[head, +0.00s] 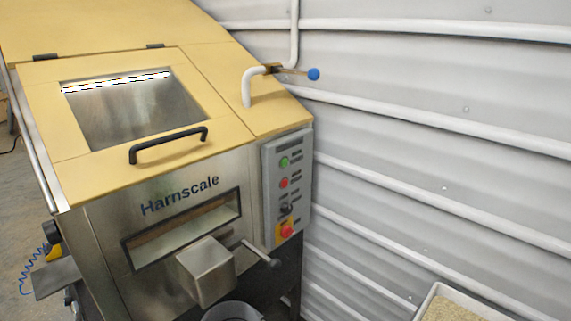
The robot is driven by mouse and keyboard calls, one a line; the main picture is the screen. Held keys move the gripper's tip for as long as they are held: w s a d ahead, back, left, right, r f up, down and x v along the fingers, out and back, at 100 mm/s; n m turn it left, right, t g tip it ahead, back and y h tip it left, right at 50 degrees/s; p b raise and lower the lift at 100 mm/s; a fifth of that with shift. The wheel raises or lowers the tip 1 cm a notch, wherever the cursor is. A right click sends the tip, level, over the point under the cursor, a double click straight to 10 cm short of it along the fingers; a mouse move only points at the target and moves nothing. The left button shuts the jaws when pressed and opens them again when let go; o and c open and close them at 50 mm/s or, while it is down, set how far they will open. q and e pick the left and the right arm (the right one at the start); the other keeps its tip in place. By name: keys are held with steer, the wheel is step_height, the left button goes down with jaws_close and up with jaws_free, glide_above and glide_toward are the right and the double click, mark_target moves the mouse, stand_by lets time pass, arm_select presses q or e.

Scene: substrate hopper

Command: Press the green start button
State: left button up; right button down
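The green start button (284,161) is the top button on a grey control panel (303,190). The panel is on the right end of the front of a steel and yellow machine marked Harnscale (180,194). Below the green button are a red button (283,183), a black knob (286,209) and a red mushroom button on yellow (287,231). Nothing covers the green button. Neither of my grippers is in the head view.
A black lid handle (168,144) and a steel spout (207,271) with a lever (262,252) stick out nearby. A white pipe with a blue-knobbed valve (313,74) rises behind. A corrugated wall (430,150) stands right. A bin of grainy material (436,290) is lower right.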

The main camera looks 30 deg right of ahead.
steer(key=shift+d, duration=0.45)
steer(key=shift+w+a, duration=0.1)
steer(key=shift+a, duration=0.05)
steer(key=shift+a, duration=0.6)
steer(key=shift+d, duration=0.15)
steer(key=shift+w+d, duration=0.1)
steer(key=shift+d, duration=0.5)
steer(key=shift+a, duration=0.1)
